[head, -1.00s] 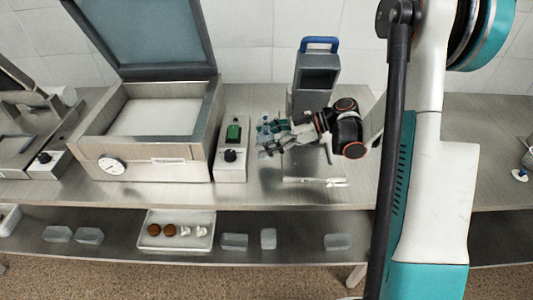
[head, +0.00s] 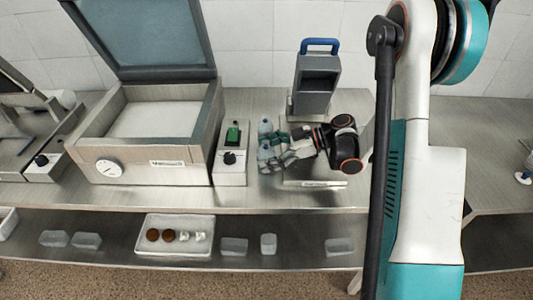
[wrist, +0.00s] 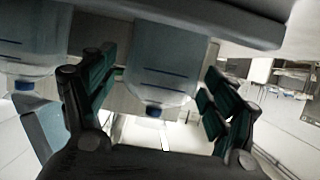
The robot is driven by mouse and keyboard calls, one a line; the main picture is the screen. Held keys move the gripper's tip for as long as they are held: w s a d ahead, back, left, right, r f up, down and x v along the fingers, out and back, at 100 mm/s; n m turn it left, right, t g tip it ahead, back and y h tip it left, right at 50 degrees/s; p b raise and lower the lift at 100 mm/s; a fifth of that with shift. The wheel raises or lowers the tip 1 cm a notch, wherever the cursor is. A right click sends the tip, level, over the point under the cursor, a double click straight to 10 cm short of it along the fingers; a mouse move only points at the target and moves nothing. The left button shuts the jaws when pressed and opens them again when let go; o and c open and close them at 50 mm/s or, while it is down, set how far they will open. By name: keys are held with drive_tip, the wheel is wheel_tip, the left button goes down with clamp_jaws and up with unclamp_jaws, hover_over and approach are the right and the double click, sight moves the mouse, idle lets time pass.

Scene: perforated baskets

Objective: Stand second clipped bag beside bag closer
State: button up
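The bag closer (head: 316,88) is a grey upright device with a blue handle, standing at the back of the bench. Two translucent bags stand close together to its front left: a rear bag (head: 265,127) and a front bag (head: 264,152). My gripper (head: 285,149) is just right of the front bag, reaching left. In the wrist view, one clear bag with a blue clip (wrist: 160,75) shows between my open fingers, with gaps seeming to show at its sides. A second clear bag (wrist: 30,42) shows at the left. Contact with the fingers is hard to judge.
A grey box (head: 160,130) with a raised lid and a dial stands left. The lower shelf holds a tray (head: 150,222) with small round items and several clear containers.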

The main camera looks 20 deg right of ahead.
drive_tip(key=shift+r, duration=0.15)
drive_tip(key=shift+d+r, duration=0.15)
drive_tip(key=shift+d, duration=0.1)
drive_tip(key=p+v, duration=0.3)
drive_tip(key=v, duration=0.8)
drive_tip(key=shift+s+d+r, duration=0.1)
drive_tip(key=shift+s+d, duration=0.05)
drive_tip(key=shift+d, duration=0.05)
